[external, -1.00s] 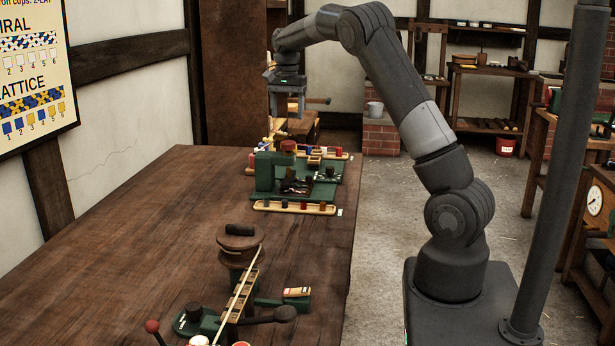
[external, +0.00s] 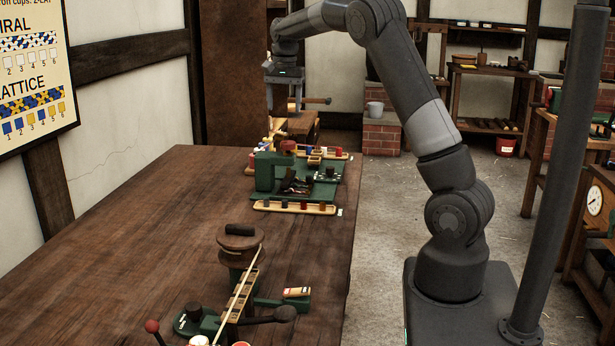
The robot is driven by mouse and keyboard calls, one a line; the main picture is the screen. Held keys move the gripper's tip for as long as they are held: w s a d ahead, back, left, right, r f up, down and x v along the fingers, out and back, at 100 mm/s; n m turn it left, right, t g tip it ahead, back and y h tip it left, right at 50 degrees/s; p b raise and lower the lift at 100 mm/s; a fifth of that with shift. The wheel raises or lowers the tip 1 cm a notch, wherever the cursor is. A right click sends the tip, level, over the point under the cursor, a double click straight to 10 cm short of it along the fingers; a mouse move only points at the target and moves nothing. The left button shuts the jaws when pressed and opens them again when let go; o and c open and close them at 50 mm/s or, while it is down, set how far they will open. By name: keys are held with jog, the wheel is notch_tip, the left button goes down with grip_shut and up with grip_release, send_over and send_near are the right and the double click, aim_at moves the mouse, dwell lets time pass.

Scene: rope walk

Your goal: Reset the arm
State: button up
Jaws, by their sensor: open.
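My gripper (external: 284,104) hangs pointing down at the end of my raised arm, in the air above the far end of the wooden table. Its fingers are apart and I see nothing held between them. The gripper is clear of these things. The exact gap between the fingers is small in this view.
The left of the table is bare. A wall chart (external: 35,70) hangs at left.

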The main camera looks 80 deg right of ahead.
jog(key=s+a+r+n+t, duration=0.1)
jog(key=s+a+r+n, duration=0.15)
jog(key=a, duration=0.65)
jog(key=s+a+r+n+t, duration=0.15)
jog(key=a+n, duration=0.25)
jog(key=a, duration=0.4)
jog(key=s+a+r+n, duration=0.2)
jog(key=a+r+n, duration=0.1)
jog(key=a, duration=0.6)
jog(key=s+a+f+n+t, duration=0.1)
jog(key=s+a+f+n, duration=0.2)
jog(key=s+a, duration=0.4)
jog(key=s+a+f+n+t, duration=0.1)
jog(key=s+a+f+n, duration=0.1)
jog(key=s+a+n, duration=0.4)
jog(key=s+a, duration=0.1)
jog(key=a, duration=0.3)
jog(key=shift+s+a+f+t, duration=0.15)
jog(key=shift+s+f+t, duration=0.2)
jog(key=shift+s+f, duration=0.05)
